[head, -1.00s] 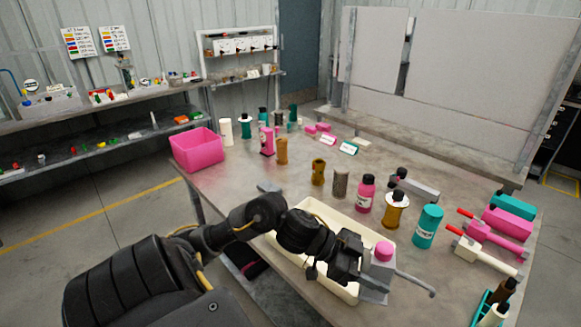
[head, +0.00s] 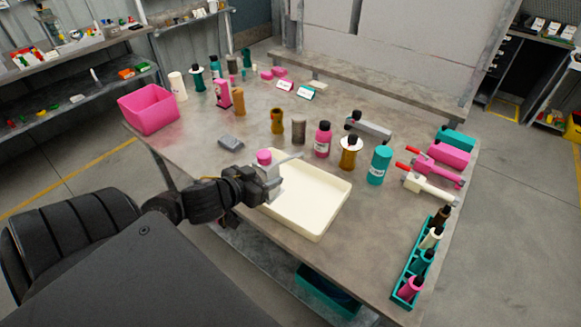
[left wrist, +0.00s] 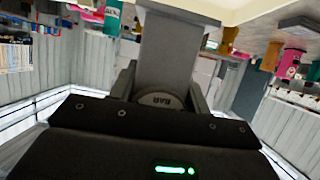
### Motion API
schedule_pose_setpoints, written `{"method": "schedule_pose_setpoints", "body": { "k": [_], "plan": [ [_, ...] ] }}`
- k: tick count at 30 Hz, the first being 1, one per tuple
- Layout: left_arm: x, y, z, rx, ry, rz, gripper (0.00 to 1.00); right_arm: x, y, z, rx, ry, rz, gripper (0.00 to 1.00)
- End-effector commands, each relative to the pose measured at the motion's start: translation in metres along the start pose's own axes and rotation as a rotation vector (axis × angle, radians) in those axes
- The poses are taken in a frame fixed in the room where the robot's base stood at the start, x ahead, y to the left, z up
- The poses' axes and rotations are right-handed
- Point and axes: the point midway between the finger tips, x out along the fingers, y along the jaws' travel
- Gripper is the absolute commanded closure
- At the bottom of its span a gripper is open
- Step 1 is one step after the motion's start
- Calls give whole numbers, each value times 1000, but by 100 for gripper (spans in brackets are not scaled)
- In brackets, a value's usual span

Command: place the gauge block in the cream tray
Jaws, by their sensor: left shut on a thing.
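I cannot tell whether the block touches the tray. In the left wrist view, the block (left wrist: 178,50) stands between the fingers, with a round face marked BAR at its near end. A pale part of the tray (left wrist: 240,12) shows at the top there. The tray's visible floor is empty. My right gripper is not in view.
A small grey block (head: 231,142) lies behind the tray. A pink bottle (head: 322,140), an amber bottle (head: 349,152) and a teal bottle (head: 379,165) stand beyond its right side. A teal rack (head: 408,268) of bottles is at the right edge. A pink bin (head: 149,109) is far left.

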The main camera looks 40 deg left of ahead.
Motion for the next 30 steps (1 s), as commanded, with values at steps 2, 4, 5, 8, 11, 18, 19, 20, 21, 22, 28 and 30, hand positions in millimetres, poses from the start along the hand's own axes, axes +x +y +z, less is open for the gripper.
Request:
{"method": "schedule_pose_setpoints", "body": {
  "k": [2, 4, 5, 8, 11, 18, 19, 20, 21, 22, 28, 30],
  "plan": [
    [-9, -11, 3, -24, 2, -48, 90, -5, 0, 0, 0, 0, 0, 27],
    [-13, -17, 5, -32, 4, -72, 90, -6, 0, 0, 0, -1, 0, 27],
    [-14, -18, 6, -35, 4, -79, 90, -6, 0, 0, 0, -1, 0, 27],
    [-15, -22, 7, -37, 6, -92, 90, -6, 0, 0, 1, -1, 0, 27],
    [-13, -22, 9, -35, 7, -91, 90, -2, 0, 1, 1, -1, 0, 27],
    [17, -27, 15, -26, 12, -91, 90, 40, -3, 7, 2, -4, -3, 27],
    [25, -28, 16, -28, 12, -88, 90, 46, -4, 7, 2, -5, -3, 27],
    [31, -29, 16, -30, 12, -88, 90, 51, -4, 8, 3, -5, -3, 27],
    [39, -32, 15, -28, 13, -91, 90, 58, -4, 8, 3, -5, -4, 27],
    [45, -32, 13, -37, 11, -91, 90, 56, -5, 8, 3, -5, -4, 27],
    [93, -40, 18, -43, 7, -89, 90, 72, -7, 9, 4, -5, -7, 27],
    [108, -42, 28, -43, 6, -88, 90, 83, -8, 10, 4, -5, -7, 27]
  ]
}}
